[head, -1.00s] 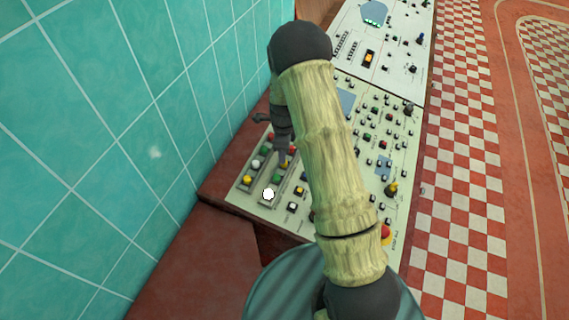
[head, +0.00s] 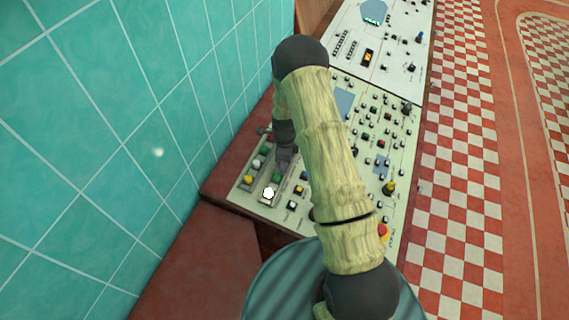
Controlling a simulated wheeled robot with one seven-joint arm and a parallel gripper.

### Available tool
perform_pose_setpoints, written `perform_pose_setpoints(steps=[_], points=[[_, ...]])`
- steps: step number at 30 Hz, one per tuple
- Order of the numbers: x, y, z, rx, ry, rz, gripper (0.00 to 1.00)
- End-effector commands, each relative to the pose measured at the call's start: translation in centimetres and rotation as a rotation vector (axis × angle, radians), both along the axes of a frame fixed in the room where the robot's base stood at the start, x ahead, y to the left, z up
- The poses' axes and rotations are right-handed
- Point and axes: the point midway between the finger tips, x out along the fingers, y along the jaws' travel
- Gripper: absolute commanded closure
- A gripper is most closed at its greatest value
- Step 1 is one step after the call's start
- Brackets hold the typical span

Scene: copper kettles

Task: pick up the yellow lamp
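Small coloured lamps stand in two short racks at the near left end of the control panel. In the left rack, a yellow lamp (head: 249,179) is at the near end, with a white lamp (head: 256,164) and a green lamp (head: 264,150) behind it. In the right rack, a white lamp (head: 269,193) is in front and a green lamp (head: 277,179) is behind it. My gripper (head: 283,162) points down just beyond that green lamp and hides the rack's far part. Its fingers are too small and dark to tell whether they are open or hold anything.
The control panel (head: 398,150) carries many small knobs, a yellow knob (head: 389,188) and a red button (head: 382,231). A teal tiled wall (head: 130,120) rises close on the left. A checkered floor (head: 455,200) lies open on the right.

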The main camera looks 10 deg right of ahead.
Motion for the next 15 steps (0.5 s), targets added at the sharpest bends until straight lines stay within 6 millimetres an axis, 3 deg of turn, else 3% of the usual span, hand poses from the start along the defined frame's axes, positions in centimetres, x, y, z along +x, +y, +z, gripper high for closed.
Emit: perform_pose_setpoints(steps=[1, 7, 15], points=[[0.0, 0.0, 0.01, 0.0, 0.0, 0.0, 0.59], [0.0, 0.0, 0.02, 0.0, 0.0, 0.0, 0.98], [0.01, 0.0, 0.06, 0.0, 0.0, 0.0, 0.99]])
